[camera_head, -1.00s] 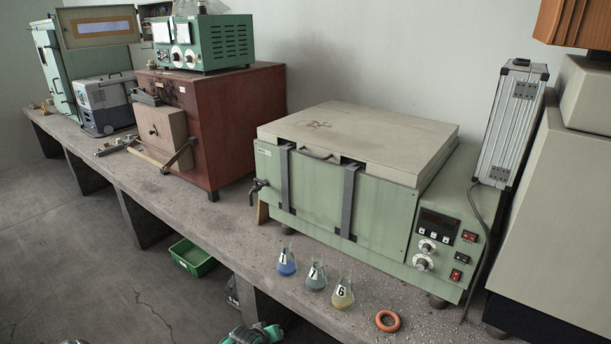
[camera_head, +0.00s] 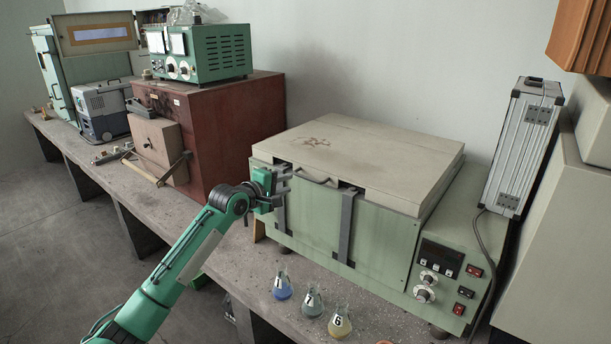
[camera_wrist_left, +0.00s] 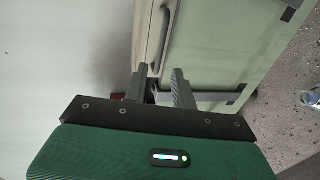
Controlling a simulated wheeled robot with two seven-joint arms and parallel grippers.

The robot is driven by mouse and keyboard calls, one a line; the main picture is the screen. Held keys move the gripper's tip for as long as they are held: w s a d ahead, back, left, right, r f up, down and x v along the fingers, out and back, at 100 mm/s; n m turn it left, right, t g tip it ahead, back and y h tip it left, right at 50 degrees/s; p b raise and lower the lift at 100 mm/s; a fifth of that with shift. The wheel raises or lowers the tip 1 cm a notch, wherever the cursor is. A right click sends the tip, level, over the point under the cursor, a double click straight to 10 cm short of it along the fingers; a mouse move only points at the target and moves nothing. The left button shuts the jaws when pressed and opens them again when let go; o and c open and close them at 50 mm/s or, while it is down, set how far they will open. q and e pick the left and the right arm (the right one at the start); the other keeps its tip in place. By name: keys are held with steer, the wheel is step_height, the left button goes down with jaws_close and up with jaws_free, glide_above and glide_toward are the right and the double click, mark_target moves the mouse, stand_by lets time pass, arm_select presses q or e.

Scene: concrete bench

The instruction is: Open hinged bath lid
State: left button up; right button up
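The bath is a green box (camera_head: 383,235) with a flat beige lid (camera_head: 375,160) lying shut on top. A grey arched handle (camera_head: 313,180) sits at the lid's front edge; it also shows in the left wrist view (camera_wrist_left: 164,38). My left gripper (camera_head: 285,182) is at the bath's front left corner, close to the left of the handle. In the left wrist view its two fingers (camera_wrist_left: 158,84) are apart with nothing held, and the handle lies just beyond them, roughly in line with the gap. My right gripper is not in view.
Several flasks, including a blue one (camera_head: 283,287), stand on the bench in front of the bath. A silver case (camera_head: 520,150) stands upright on the right. A red-brown box (camera_head: 235,125) with a green instrument (camera_head: 205,52) on top stands left of the bath.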

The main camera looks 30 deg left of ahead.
mark_target(306, 178)
arm_select(q)
steer(key=p+x, duration=0.2)
steer(key=x, duration=0.7)
steer(key=shift+w+f, duration=0.1)
steer(key=shift+w, duration=0.15)
steer(key=shift+w+f, duration=0.2)
steer(key=shift+w, duration=0.3)
jaws_close()
